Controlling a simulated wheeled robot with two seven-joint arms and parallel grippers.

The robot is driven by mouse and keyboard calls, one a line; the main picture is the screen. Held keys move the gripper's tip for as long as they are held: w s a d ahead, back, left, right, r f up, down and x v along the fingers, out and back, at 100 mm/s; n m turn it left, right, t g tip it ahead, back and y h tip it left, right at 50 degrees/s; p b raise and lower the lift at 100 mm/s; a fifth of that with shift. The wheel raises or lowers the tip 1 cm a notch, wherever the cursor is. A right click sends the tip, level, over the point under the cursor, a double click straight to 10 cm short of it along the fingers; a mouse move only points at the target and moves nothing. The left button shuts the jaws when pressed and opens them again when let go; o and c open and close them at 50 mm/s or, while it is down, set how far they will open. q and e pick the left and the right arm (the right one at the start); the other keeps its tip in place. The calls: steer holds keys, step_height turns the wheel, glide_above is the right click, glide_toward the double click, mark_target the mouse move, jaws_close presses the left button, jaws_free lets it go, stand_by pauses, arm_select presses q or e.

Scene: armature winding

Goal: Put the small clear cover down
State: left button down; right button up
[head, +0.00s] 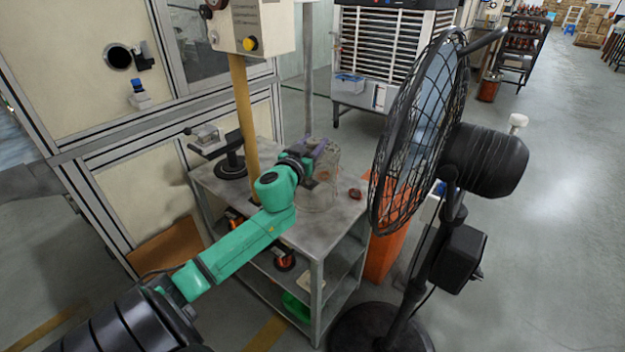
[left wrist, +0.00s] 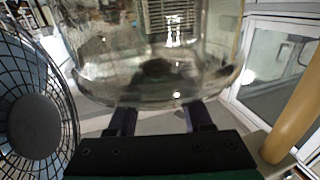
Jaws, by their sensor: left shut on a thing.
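The small clear cover (head: 322,194) is a see-through, jar-like piece at the right end of the grey metal table. My left gripper (head: 320,150) is at its upper part, with the arm reaching in from the lower left, and is shut on it. In the left wrist view the cover (left wrist: 155,75) fills the upper middle, just beyond the two dark fingers (left wrist: 160,118). I cannot tell whether its lower rim touches the tabletop. A small reddish-brown part shows through or beside the cover. My right gripper is not in view.
The metal table (head: 290,238) has lower shelves with coils. A black fixture (head: 232,160) stands at its back left, near a yellow post (head: 243,110). A large fan (head: 425,130) stands close on the right, beside an orange bin (head: 385,245). A small reddish-brown piece (head: 355,193) lies near the table's right edge.

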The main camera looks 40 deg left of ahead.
mark_target(302, 188)
arm_select(q)
step_height(302, 188, down, 11)
steer(key=b, duration=0.3)
steer(key=shift+w+a+r+b, duration=0.15)
steer(key=shift+w+a+b, duration=0.2)
steer(key=shift+w+b, duration=0.1)
steer(key=shift+c, duration=2.2)
jaws_free()
steer(key=shift+o, duration=0.6)
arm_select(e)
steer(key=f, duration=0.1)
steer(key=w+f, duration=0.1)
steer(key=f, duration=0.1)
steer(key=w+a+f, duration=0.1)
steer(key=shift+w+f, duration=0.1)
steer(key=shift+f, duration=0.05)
arm_select(q)
steer(key=shift+r, duration=0.1)
steer(key=v, duration=1.2)
steer(key=shift+s+d+r, duration=0.1)
steer(key=shift+r, duration=0.05)
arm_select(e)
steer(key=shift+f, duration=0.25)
